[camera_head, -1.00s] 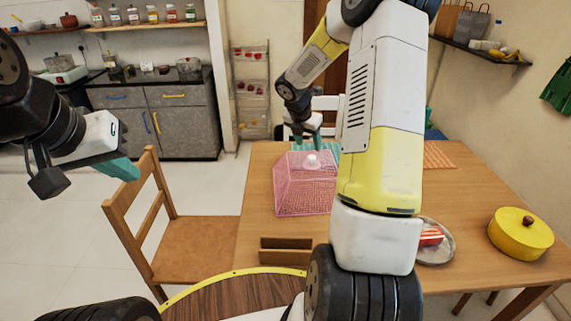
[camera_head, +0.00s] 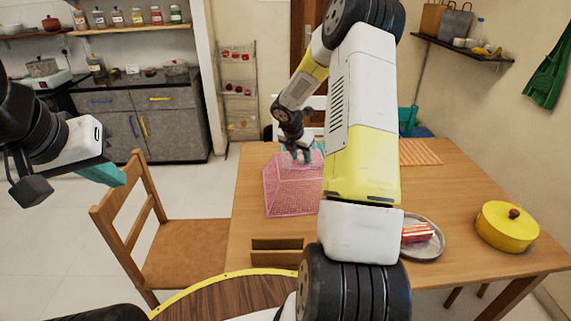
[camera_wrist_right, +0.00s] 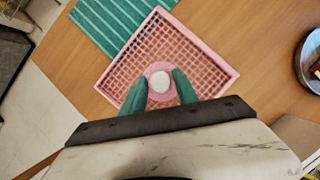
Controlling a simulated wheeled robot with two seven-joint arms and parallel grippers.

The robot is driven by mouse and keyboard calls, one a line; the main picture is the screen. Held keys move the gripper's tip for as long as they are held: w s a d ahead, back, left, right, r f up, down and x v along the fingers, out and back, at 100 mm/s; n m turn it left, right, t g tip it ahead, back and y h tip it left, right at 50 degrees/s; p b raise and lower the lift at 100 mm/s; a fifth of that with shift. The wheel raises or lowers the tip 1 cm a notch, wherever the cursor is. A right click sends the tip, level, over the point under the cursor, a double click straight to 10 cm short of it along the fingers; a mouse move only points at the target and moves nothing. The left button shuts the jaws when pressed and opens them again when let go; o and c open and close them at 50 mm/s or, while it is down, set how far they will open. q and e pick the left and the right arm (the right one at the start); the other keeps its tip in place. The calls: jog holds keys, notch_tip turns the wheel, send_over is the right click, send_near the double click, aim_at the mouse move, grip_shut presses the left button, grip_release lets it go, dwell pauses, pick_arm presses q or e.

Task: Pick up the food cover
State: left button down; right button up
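The pink mesh food cover (camera_head: 288,195) stands on the wooden table, left of my right arm. It also fills the middle of the right wrist view (camera_wrist_right: 208,62), with a round white knob (camera_wrist_right: 160,81) on its top.
A plate (camera_head: 432,245) with a red-and-white item and a yellow lidded pot (camera_head: 507,228) stand on the right of the table (camera_head: 465,190). A brown holder (camera_head: 277,246) is near the front edge. A striped teal mat (camera_wrist_right: 112,22) lies beside the cover. A chair (camera_head: 185,250) stands left.

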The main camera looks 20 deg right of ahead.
grip_shut()
dwell(1.1)
